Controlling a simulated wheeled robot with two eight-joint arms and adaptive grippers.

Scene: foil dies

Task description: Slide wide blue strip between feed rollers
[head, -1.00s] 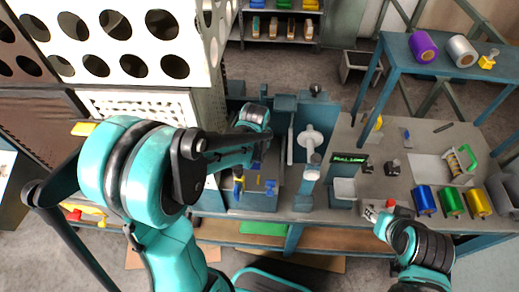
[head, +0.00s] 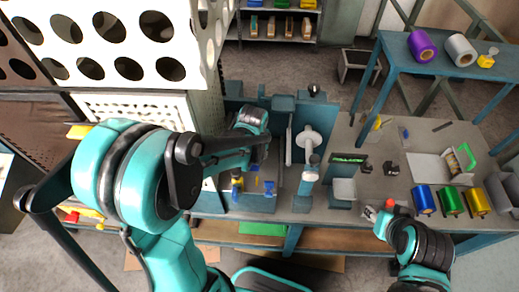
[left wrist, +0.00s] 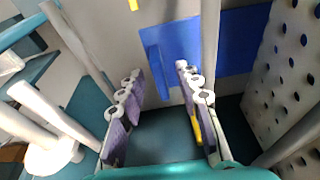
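In the left wrist view a narrow blue strip (left wrist: 158,62) hangs against a pale surface ahead of my left gripper (left wrist: 155,82), and a wider blue panel (left wrist: 232,42) shows to its right. I cannot tell which is the wide strip. The purple-padded fingers are apart with nothing visibly gripped. In the head view my left gripper (head: 257,152) is over the left part of the machine, partly hidden by its arm, with a small blue piece (head: 268,187) below it. My right gripper (head: 377,208) is at the bench's front edge; its fingers are unclear. I cannot identify the feed rollers.
White round parts (head: 308,139) stand upright right of my left gripper. A perforated white panel (left wrist: 292,70) is close on the right in the wrist view. Blue, green and gold rolls (head: 450,201) sit on the right of the bench. A shelf (head: 440,60) holds more rolls.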

